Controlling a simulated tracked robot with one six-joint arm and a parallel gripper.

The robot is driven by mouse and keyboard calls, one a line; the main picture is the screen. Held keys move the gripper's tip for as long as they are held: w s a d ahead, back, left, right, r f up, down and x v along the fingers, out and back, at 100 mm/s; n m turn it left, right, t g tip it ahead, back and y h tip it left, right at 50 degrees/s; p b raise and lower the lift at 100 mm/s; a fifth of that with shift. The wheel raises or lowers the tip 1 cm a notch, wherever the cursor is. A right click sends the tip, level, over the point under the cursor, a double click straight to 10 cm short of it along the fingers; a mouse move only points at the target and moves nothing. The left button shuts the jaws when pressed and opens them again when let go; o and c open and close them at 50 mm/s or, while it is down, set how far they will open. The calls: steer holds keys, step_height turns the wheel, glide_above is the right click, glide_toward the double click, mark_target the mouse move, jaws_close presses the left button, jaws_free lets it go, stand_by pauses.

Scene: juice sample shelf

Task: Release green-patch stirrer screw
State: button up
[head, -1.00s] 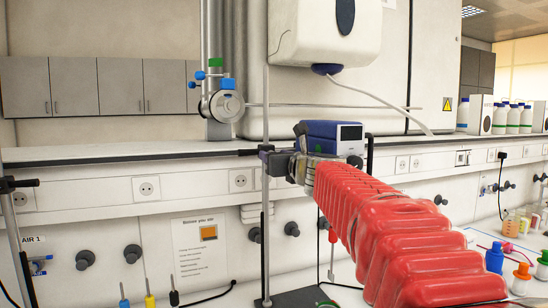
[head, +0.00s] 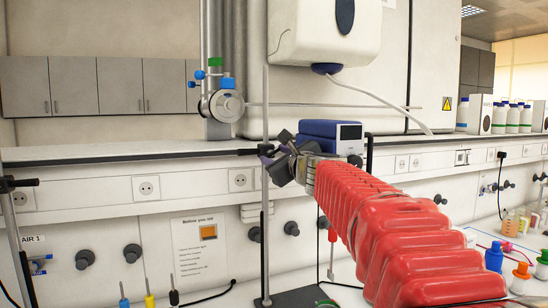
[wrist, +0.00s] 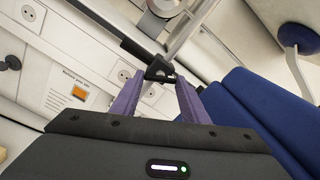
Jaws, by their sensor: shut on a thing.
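The stirrer (head: 331,133) is a blue box with a dark display, mounted at the upright metal stand in the head view. Its blue body (wrist: 262,115) fills the right of the wrist view. A black screw or clamp piece (wrist: 158,72) sits between my gripper's purple fingertips (wrist: 161,82) in the wrist view, against a metal rod. My gripper (head: 273,158) is shut on this piece, beside the stirrer's left side, and is tilted. I see no green patch on the piece. In the head view the fingertips and screw are too small to tell apart.
The stand rod (head: 265,90) rises close to my gripper. A white dispenser (head: 325,30) hangs above, with a thin tube running right. A wall valve (head: 222,105) is at the left. Bottles (head: 495,260) stand at lower right. The shelf (head: 100,153) is clear at left.

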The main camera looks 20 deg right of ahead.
steer(key=n, duration=0.6)
steer(key=shift+a+n, duration=0.15)
steer(key=shift+n, duration=0.15)
steer(key=n, duration=0.5)
steer(key=shift+n, duration=0.4)
steer(key=o, duration=1.1)
steer(key=shift+c, duration=0.2)
steer(key=shift+s, duration=0.1)
